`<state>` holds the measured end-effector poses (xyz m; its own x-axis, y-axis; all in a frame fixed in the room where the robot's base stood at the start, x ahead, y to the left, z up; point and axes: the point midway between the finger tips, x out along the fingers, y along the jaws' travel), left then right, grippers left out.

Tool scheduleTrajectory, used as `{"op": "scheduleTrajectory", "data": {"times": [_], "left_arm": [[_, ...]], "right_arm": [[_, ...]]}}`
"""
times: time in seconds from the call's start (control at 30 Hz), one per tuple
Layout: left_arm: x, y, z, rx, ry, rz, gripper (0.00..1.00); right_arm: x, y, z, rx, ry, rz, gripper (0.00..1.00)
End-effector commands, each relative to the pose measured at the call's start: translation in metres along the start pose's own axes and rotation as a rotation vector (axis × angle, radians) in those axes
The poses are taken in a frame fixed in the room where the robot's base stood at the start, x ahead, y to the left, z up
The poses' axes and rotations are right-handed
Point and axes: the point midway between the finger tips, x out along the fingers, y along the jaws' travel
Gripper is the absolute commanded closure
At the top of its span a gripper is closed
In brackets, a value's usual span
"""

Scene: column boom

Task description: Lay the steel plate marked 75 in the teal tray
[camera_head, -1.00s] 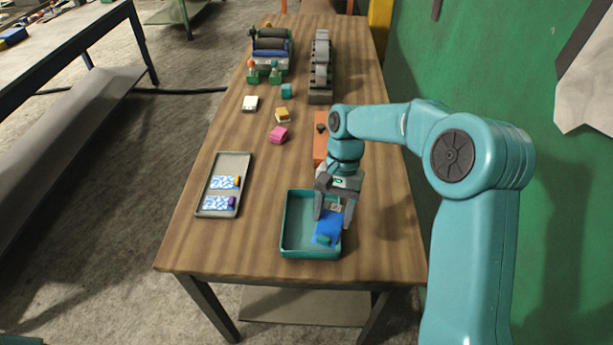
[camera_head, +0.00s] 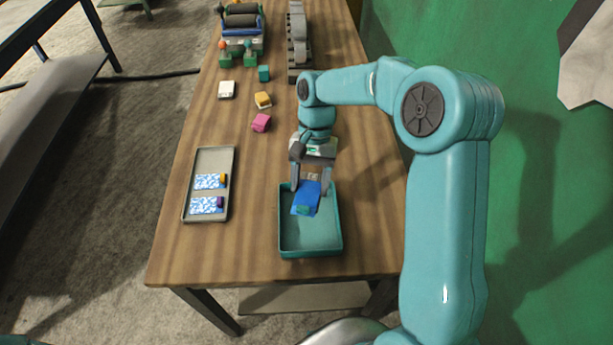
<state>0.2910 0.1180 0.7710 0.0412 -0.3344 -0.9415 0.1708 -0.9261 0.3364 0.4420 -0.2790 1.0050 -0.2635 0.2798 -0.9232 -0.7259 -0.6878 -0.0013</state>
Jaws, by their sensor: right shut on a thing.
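The teal tray (camera_head: 311,240) stands near the table's front edge, its near half bare. My right gripper (camera_head: 311,187) is over the tray's far end, its two fingers on either side of a blue plate (camera_head: 304,203). The gripper is shut on this plate, which has a small teal block on its near end and a pale label at its far end. The label is too small to read, so I cannot confirm the 75. The plate looks tilted; I cannot tell whether it touches the tray. My left gripper is not in view.
A grey tray (camera_head: 188,212) on the left holds two blue-and-white patterned plates with orange and purple blocks. Pink (camera_head: 261,123), yellow (camera_head: 263,100), white (camera_head: 227,89) and teal (camera_head: 264,73) blocks lie farther back. Racks stand at the far end. A green wall is on the right.

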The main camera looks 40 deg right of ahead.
Motion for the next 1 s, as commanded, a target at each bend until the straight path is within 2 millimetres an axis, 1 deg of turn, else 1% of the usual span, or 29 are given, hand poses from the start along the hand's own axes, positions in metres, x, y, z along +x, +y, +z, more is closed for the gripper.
{"op": "scheduleTrajectory", "data": {"times": [0.27, 0.6, 0.9, 1.0], "left_arm": [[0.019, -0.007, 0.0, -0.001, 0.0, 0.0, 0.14], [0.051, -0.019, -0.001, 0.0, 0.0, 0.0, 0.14], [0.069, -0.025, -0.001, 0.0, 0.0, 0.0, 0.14], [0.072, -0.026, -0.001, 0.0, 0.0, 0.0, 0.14]], "right_arm": [[0.022, 0.001, -0.007, 0.0, 0.0, -0.001, 1.0], [0.06, -0.002, -0.024, 0.0, 0.0, -0.001, 1.0], [0.09, -0.003, -0.038, 0.0, 0.0, -0.001, 1.0], [0.096, -0.003, -0.04, 0.0, 0.0, 0.0, 1.0]]}}
